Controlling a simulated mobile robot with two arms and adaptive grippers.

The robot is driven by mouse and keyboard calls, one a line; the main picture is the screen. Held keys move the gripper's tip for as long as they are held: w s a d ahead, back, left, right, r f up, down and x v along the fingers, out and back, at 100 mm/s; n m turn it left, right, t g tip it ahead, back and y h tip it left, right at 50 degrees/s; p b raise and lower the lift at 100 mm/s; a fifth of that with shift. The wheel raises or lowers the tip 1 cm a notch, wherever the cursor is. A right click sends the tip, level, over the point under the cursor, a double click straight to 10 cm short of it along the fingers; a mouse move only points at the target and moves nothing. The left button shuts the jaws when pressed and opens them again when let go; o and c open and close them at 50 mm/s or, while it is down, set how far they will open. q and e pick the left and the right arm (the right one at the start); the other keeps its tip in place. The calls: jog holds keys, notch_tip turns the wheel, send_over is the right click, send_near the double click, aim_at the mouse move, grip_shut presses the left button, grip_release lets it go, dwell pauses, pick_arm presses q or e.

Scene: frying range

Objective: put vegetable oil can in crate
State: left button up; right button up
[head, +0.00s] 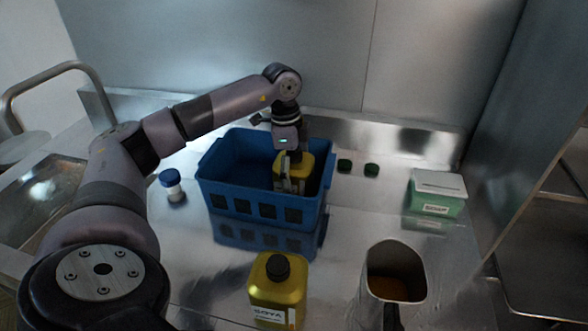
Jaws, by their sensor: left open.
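The blue crate (228,199) stands on the steel counter in the middle of the head view. A yellow can (305,164) is inside its right part, its label hidden. My left gripper (289,185) reaches down into the crate at this can, fingers open; I cannot tell whether they touch it. Another yellow can (276,289) with a dark cap stands upright on the counter in front of the crate; its label seems to read SOYA. My right gripper is out of view.
A blue-capped white jar (172,186) stands left of the crate. Two small dark green items (371,169) lie behind right. A green and white box (437,194) is at the right. A metal jug (394,285) with brown liquid stands front right. A sink (45,190) is at left.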

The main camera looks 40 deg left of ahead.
pick_arm(q)
jog(key=shift+r, duration=0.1)
jog(key=r, duration=0.7)
jog(key=a+r+b, duration=0.1)
jog(key=r, duration=0.3)
jog(key=shift+s+r, duration=0.25)
jog(key=shift+s, duration=0.05)
jog(key=shift+a+r, duration=0.1)
jog(key=shift+r, duration=0.15)
jog(key=shift+s+a, duration=0.1)
